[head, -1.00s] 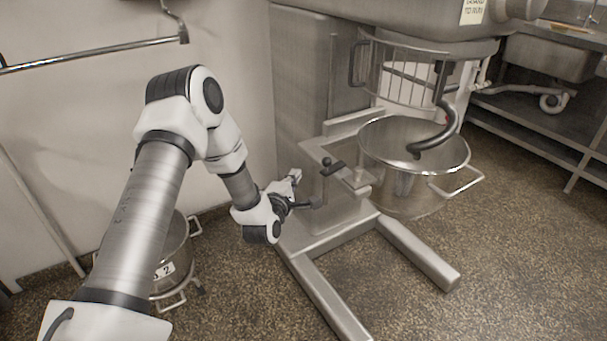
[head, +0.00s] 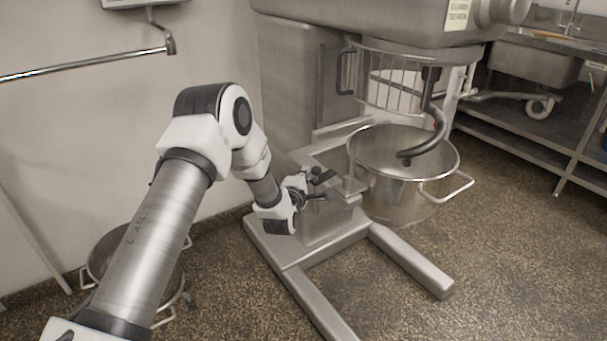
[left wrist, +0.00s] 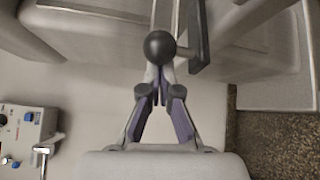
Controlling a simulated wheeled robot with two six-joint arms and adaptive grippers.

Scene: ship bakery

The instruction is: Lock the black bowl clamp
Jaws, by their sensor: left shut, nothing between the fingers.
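The black bowl clamp (head: 322,176) is on the arm of the mixer's bowl support, left of the steel bowl (head: 395,190). In the left wrist view, its round black knob (left wrist: 159,47) stands just in front of my fingertips, with a dark bar (left wrist: 198,40) to its right. My left gripper (head: 309,191) is beside the clamp's handle in the head view. Its fingers are together in the left wrist view (left wrist: 159,88) with nothing between them. Whether they touch the knob I cannot tell. The clamp's lower part is partly hidden by the gripper. My right gripper is not in view.
The mixer (head: 300,80) has a wire guard (head: 390,75) and dough hook (head: 430,140) above the bowl. Its legs (head: 415,262) spread over the floor. A second pot (head: 105,255) stands behind my left arm. A steel bench (head: 530,150) is at the right. Floor at the right front is clear.

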